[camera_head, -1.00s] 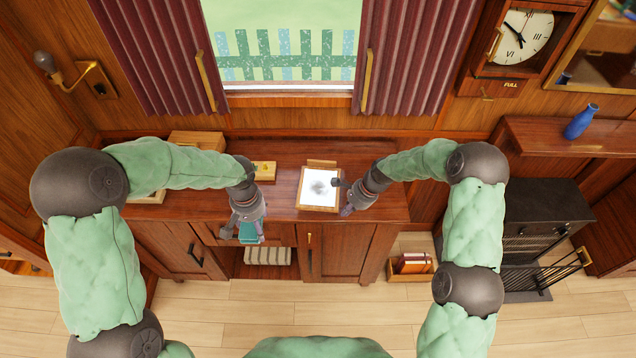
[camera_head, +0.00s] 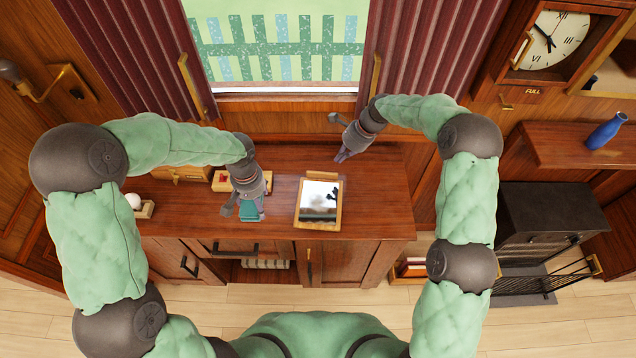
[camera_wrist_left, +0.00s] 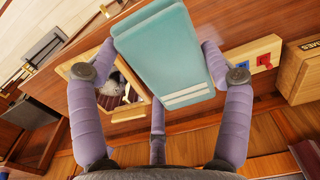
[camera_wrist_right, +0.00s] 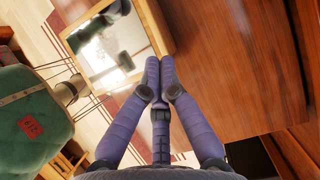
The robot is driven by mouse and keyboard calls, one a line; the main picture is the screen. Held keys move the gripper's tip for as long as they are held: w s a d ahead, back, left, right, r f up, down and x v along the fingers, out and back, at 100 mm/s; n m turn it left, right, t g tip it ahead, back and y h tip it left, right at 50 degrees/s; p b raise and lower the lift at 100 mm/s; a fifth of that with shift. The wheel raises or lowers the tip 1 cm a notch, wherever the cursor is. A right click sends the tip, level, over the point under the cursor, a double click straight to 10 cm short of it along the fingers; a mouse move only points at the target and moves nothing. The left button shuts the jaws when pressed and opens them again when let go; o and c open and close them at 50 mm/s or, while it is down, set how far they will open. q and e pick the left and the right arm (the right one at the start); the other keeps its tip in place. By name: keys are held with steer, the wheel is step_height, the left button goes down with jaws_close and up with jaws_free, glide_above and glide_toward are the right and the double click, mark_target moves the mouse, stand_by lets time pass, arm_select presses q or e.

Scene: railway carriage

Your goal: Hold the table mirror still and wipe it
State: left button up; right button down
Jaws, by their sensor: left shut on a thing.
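The table mirror (camera_head: 320,203), a square glass in a wooden frame, stands on the cabinet top. Its glass shows dark reflections; it also shows in the right wrist view (camera_wrist_right: 157,30) and partly behind the cloth in the left wrist view (camera_wrist_left: 132,112). My left gripper (camera_head: 252,212) is shut on a teal folded cloth (camera_wrist_left: 165,55) with pale stripes. It holds the cloth left of the mirror, apart from it. My right gripper (camera_wrist_right: 160,68) has its fingertips together with nothing seen between them. It is behind and slightly right of the mirror in the head view (camera_head: 343,153). Whether it touches the frame is unclear.
A small wooden tray (camera_head: 218,187) with a red piece and a wooden box (camera_head: 180,174) lie at the back left. A white ball (camera_head: 133,201) sits at the far left. The cabinet top (camera_head: 378,205) right of the mirror is clear. The window wall bounds the back.

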arm_select(q)
steer(key=shift+s+f+b, duration=0.2)
steer(key=shift+f+b, duration=0.15)
steer(key=shift+b, duration=0.1)
step_height(320, 180, down, 3)
steer(key=b, duration=0.2)
steer(key=shift+w+r+b, duration=0.1)
steer(key=shift+r+b, duration=0.05)
steer(key=shift+b, duration=0.15)
arm_select(e)
step_height(320, 180, down, 5)
steer(key=shift+s+r, duration=0.1)
arm_select(q)
steer(key=shift+f+b, duration=0.3)
steer(key=shift+b, duration=0.05)
arm_select(e)
steer(key=shift+f, duration=0.8)
stand_by(0.5)
arm_select(q)
steer(key=shift+d, duration=0.1)
arm_select(e)
steer(key=shift+s+f, duration=0.2)
steer(key=shift+f, duration=0.1)
